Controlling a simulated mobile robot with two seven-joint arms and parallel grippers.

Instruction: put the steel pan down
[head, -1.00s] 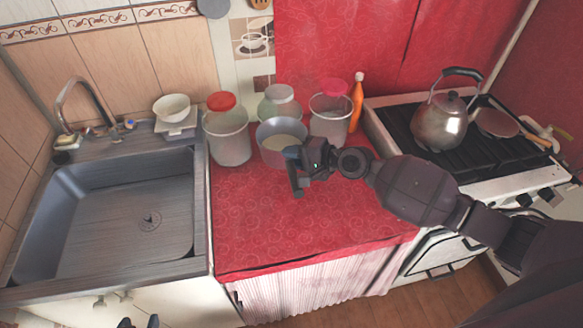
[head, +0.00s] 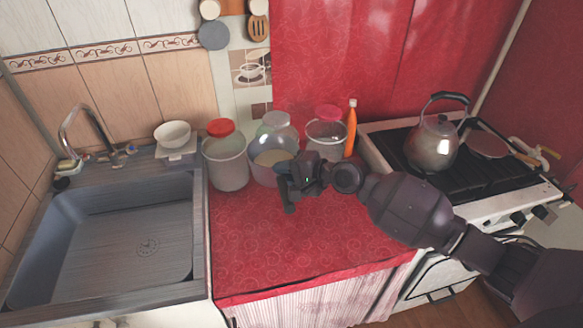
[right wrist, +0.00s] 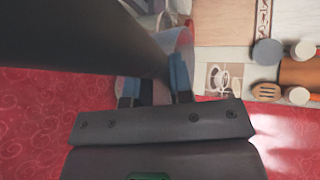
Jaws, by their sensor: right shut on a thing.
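The steel pan (head: 264,174) is a round grey pot with a pale inside. It is at the back of the red counter, in front of the middle jar and between two others. My right gripper (head: 284,174) is shut on the pan at its right front side and hides part of it. The pan looks upright and low; I cannot tell whether its base touches the counter. In the right wrist view the fingers (right wrist: 154,88) have blue tips, and a dark bar hides much of the pan. My left gripper is not in view.
A red-lidded jar (head: 226,165), a pale-lidded jar (head: 281,133), a pink-lidded jar (head: 327,133) and an orange bottle (head: 351,130) crowd the back. A sink (head: 120,240) is at left, a kettle (head: 432,145) on the stove at right. The front counter (head: 300,245) is clear.

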